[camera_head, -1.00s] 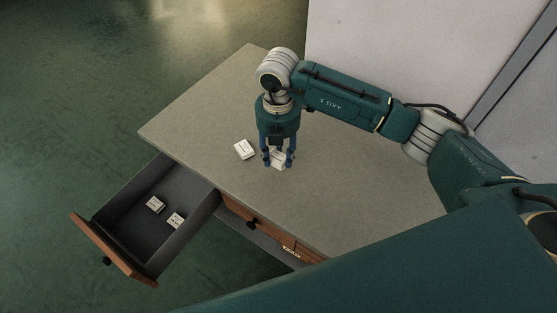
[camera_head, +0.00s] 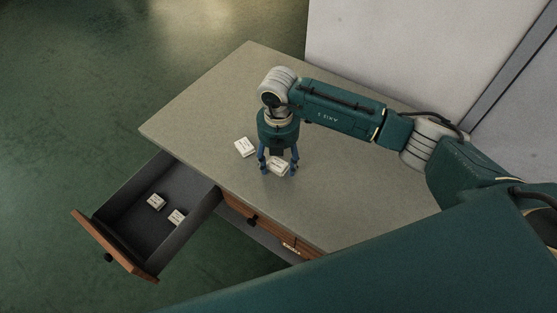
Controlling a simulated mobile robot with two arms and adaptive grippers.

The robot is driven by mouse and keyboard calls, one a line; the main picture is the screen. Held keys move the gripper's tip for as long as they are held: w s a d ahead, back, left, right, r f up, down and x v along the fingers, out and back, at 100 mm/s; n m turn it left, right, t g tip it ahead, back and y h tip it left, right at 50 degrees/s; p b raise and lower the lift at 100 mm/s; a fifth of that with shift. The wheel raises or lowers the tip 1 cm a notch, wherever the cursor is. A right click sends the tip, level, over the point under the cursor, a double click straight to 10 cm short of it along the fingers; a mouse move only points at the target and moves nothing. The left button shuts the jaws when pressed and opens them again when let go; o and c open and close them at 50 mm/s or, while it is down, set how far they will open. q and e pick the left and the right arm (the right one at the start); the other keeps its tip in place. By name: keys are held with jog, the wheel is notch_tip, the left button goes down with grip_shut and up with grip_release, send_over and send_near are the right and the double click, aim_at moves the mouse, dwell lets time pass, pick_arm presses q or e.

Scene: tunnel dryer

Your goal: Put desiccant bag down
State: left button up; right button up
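My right gripper (camera_head: 278,171) points down at the table top, its blue fingers spread on either side of a small white desiccant bag (camera_head: 278,165). The fingers look apart from the bag, which appears to lie on the table. A second white bag (camera_head: 245,147) lies on the table just left of the gripper. Two more white bags lie in the open drawer, one (camera_head: 156,202) farther back and one (camera_head: 177,217) near its right side wall. My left gripper is not in view.
The grey-beige table (camera_head: 205,105) has free room to the left and right of the gripper. The drawer (camera_head: 127,268) with a wooden front sticks out at the lower left. A pale wall panel (camera_head: 400,50) rises behind the table.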

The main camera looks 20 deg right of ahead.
aim_at(278, 164)
jog(key=shift+r, duration=0.15)
notch_tip(278, 164, up, 12)
jog(key=b, duration=0.1)
jog(key=shift+b, duration=0.4)
dwell(0.3)
